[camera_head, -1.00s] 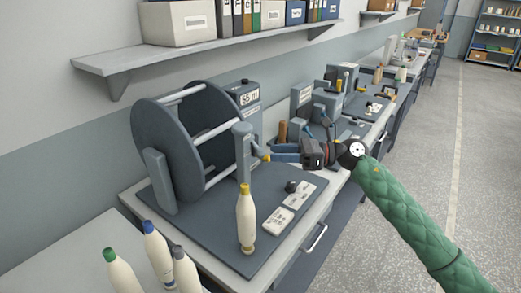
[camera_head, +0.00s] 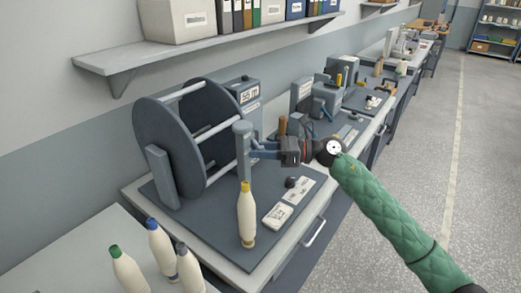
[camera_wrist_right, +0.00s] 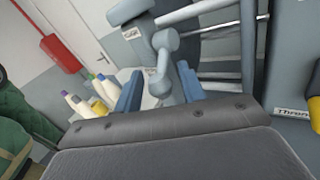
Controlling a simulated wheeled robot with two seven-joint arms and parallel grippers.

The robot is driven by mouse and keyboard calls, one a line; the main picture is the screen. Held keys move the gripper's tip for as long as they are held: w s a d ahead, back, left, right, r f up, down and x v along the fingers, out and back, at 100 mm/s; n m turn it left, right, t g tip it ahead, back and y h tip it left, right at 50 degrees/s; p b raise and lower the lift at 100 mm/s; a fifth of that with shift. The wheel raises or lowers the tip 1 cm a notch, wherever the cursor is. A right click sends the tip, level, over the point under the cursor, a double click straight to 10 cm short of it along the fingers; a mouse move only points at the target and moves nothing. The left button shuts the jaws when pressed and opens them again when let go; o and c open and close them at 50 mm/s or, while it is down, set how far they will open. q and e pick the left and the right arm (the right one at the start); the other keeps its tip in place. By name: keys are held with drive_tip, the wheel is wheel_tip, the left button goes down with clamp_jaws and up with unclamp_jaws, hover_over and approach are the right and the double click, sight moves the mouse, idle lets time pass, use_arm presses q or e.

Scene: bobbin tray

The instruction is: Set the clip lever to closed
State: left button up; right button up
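A grey post (camera_head: 243,158) stands upright on the dark base plate in front of the big reel. In the right wrist view a grey clip lever (camera_wrist_right: 164,72) with a rounded head hangs beside the post's labelled top (camera_wrist_right: 133,33). My right gripper (camera_head: 257,149) is at the post, pointing left. In the wrist view its two blue fingers (camera_wrist_right: 159,88) are apart, one on each side of the lever, with gaps visible. The lever itself is mostly hidden behind the gripper in the head view. My left gripper is not in view.
A yellow-topped cone bobbin (camera_head: 246,217) stands upright just in front of the post. Several other bobbins (camera_head: 160,250) stand at the lower left. The large reel (camera_head: 172,145) is close behind the post. A wall shelf (camera_head: 190,50) hangs above; the floor to the right is clear.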

drive_tip(key=c, duration=0.7)
